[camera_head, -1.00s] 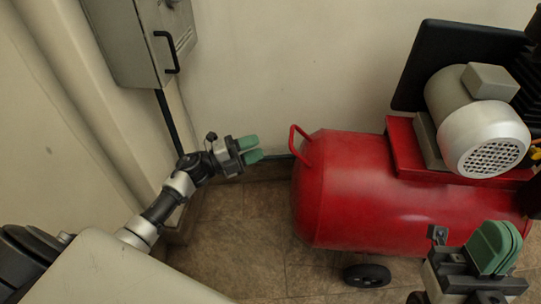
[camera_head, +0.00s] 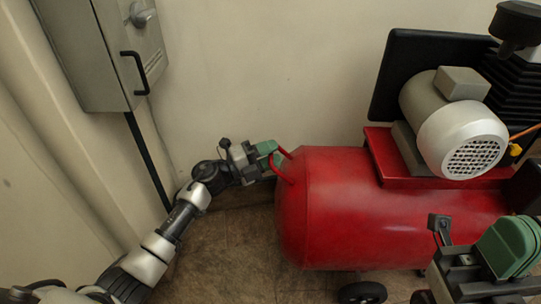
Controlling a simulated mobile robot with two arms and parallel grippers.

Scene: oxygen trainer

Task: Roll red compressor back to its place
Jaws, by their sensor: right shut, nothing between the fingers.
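The red compressor (camera_head: 335,225) lies as a horizontal tank on the floor, with a grey motor (camera_head: 462,135) on top and a black wheel (camera_head: 362,292) below. Its red loop handle (camera_head: 285,165) sticks out at the left end. My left gripper (camera_head: 270,154) is at this handle, its green fingers overlapping it in the picture. I cannot tell whether the fingers are closed on the handle. My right gripper (camera_head: 511,246) is at the lower right, in front of the compressor in the picture. Its green fingers are together and empty, and it hides part of the tank's lower right.
A grey wall cabinet (camera_head: 105,60) with a black handle hangs at the upper left, with a dark conduit (camera_head: 148,165) below it. The wall (camera_head: 270,70) stands close behind the compressor. Tiled floor (camera_head: 235,255) is free left of the tank.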

